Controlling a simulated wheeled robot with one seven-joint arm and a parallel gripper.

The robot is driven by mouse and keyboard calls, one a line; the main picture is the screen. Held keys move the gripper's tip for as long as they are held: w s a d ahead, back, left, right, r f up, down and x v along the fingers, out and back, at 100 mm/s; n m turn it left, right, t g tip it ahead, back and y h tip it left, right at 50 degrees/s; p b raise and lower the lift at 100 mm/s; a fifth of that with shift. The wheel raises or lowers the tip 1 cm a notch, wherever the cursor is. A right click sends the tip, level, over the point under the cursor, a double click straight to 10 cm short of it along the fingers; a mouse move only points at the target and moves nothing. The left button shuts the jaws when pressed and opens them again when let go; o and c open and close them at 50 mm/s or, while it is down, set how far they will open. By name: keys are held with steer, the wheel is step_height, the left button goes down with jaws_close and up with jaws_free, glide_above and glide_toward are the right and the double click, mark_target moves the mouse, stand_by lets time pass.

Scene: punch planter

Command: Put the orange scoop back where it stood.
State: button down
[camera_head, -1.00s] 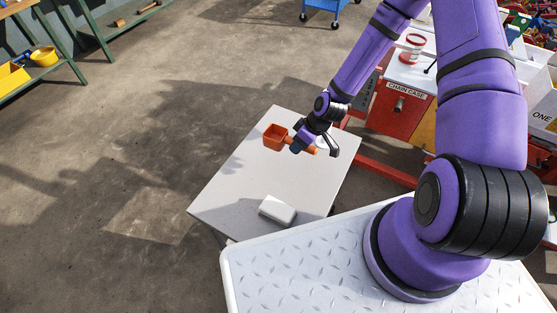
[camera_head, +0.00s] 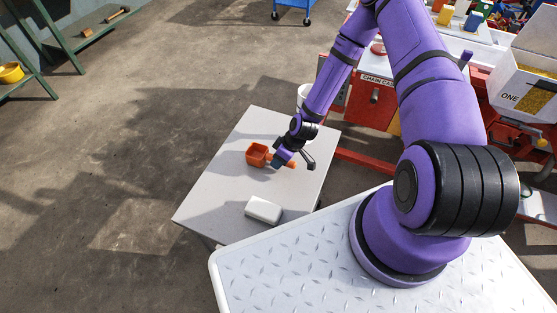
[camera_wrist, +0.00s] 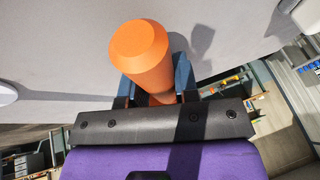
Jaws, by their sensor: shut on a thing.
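The orange scoop (camera_head: 257,155) is over the small grey table (camera_head: 215,185), its square cup pointing left in the head view. My gripper (camera_head: 281,159) is shut on the scoop's handle, whose end shows just right of the fingers. In the wrist view the thick orange handle end (camera_wrist: 139,50) stands between the blue fingers of my gripper (camera_wrist: 152,85); the cup is hidden there. I cannot tell whether the scoop touches the tabletop.
A white block-like object (camera_head: 263,209) lies near the table's front edge. A white cup-like container (camera_head: 304,94) stands behind my forearm. A red machine (camera_head: 371,105) is beyond the table. The table's left part is clear.

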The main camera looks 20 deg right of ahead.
steer(key=shift+f, duration=0.2)
steer(key=c, duration=0.9)
jaws_free()
steer(key=shift+o, duration=0.2)
steer(key=s+d+r+m+h, duration=0.1)
steer(key=d+r+h, duration=0.15)
steer(key=r, duration=1.15)
steer(key=s+d+r+m+t+h, duration=0.1)
steer(key=d+r, duration=0.3)
steer(key=r, duration=0.9)
steer(key=d+r+m+h, duration=0.15)
steer(key=d+r, duration=0.25)
steer(key=r, duration=1)
steer(key=s+a+r+m+t, duration=0.3)
steer(key=s+r+m, duration=0.2)
steer(key=s+r, duration=1.5)
steer(key=shift+s+r, duration=0.25)
steer(key=shift+s, duration=0.2)
